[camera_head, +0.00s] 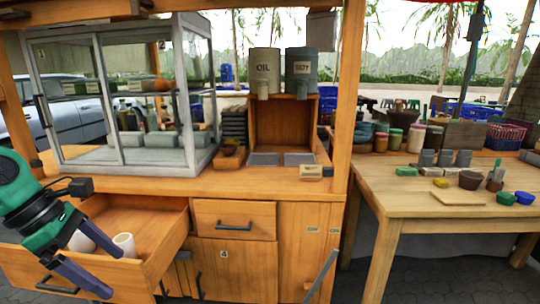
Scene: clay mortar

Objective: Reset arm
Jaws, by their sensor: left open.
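My left gripper (112,272) reaches in from the left edge, over the open wooden drawer (160,262). Another white cylinder (80,241) lies further left, partly hidden by the gripper. A brown clay mortar (471,180) stands far off on the right table, with a small brown vessel (495,179) beside it. My right gripper is not in view.
The wooden counter (250,184) carries a glass case (125,95) and two dispensers, marked OIL (265,72) and SOY (301,72). The right table (430,205) holds jars, a board (457,198) and blue bowls (524,198). A wooden post (346,100) rises between them.

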